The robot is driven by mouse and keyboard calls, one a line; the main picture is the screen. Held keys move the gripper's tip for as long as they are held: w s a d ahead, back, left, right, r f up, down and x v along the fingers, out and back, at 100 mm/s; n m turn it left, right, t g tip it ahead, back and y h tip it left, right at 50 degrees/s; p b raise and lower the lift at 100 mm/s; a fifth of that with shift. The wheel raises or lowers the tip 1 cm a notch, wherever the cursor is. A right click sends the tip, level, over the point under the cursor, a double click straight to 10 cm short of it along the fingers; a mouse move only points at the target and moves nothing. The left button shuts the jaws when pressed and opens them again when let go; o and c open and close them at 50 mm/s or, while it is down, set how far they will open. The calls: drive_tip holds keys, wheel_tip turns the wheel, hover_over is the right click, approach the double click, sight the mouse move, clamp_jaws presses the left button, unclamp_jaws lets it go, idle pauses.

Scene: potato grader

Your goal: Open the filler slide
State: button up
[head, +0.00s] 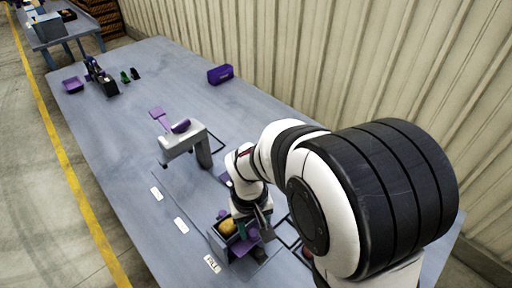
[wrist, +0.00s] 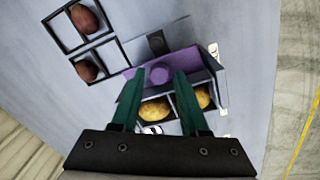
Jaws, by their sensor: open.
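A purple slide with a round knob (wrist: 160,75) lies across a grey box in the wrist view; I take it for the filler slide. One yellow potato (wrist: 155,109) and a second yellow potato (wrist: 203,97) show in compartments beside it. My gripper (wrist: 158,72) is open, with one green finger on each side of the knob; contact cannot be told. In the head view the grey box (head: 216,241) stands near the table's front edge, with a yellow potato (head: 227,227) showing. My arm hides part of it.
Dark red potatoes (wrist: 85,18) (wrist: 87,69) sit in black-rimmed square frames beside the box. A white-and-grey machine (head: 185,145) stands mid-table. A purple bin (head: 220,74) is near the wall, a purple tray (head: 72,84) at the far end. White labels (head: 212,263) lie along the front.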

drive_tip(key=shift+f, duration=0.4)
clamp_jaws()
drive_tip(key=shift+r, duration=0.1)
idle(1.1)
